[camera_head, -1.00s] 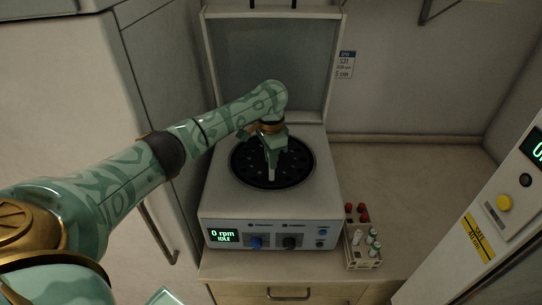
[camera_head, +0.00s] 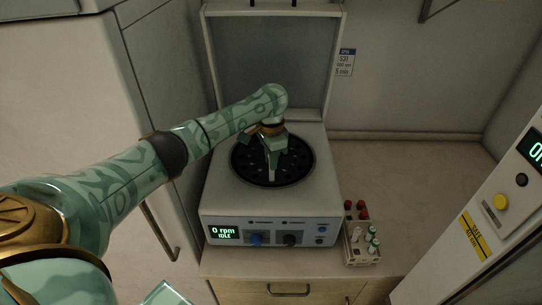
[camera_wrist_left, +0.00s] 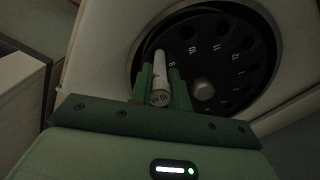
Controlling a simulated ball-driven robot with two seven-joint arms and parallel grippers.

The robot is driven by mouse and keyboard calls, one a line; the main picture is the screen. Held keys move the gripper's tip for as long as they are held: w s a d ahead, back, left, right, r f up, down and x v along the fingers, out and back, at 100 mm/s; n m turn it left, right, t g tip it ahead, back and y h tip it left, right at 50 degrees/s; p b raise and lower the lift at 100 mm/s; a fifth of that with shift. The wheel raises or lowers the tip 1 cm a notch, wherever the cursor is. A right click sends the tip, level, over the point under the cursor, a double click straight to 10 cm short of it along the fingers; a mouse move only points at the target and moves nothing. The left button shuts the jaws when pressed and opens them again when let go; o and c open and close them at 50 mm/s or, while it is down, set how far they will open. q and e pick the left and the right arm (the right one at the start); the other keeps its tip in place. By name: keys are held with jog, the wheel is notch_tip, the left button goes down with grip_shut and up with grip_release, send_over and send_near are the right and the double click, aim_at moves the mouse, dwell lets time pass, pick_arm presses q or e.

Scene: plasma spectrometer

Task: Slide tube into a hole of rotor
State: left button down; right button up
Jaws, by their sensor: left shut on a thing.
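My left gripper (camera_head: 272,158) is over the round black rotor (camera_head: 299,171) inside the open centrifuge. It is shut on a pale tube (camera_head: 271,175), whose lower part shows below the fingers. In the left wrist view, the gripper's green fingers (camera_wrist_left: 160,88) stand on both sides of the tube (camera_wrist_left: 160,66), with its white ribbed cap towards the camera. The tube's far end lies near the number 9 on the rotor (camera_wrist_left: 222,73). I cannot tell whether the tip is inside a hole or just above it. My right gripper is not in view.
The centrifuge (camera_head: 222,215) reads 0 rpm, idle; its lid (camera_head: 270,60) stands open behind. A rack (camera_head: 362,252) with several red- and white-capped tubes is at its right. The counter (camera_head: 410,190) beyond is clear.

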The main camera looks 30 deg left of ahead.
aim_at(271, 178)
pick_arm(q)
jog(key=shift+f, duration=1.4)
jog(key=shift+f+b, duration=0.1)
jog(key=shift+b, duration=0.2)
jog(key=shift+f+b, duration=0.4)
jog(key=shift+f, duration=0.7)
jog(key=c, duration=1.3)
grip_release()
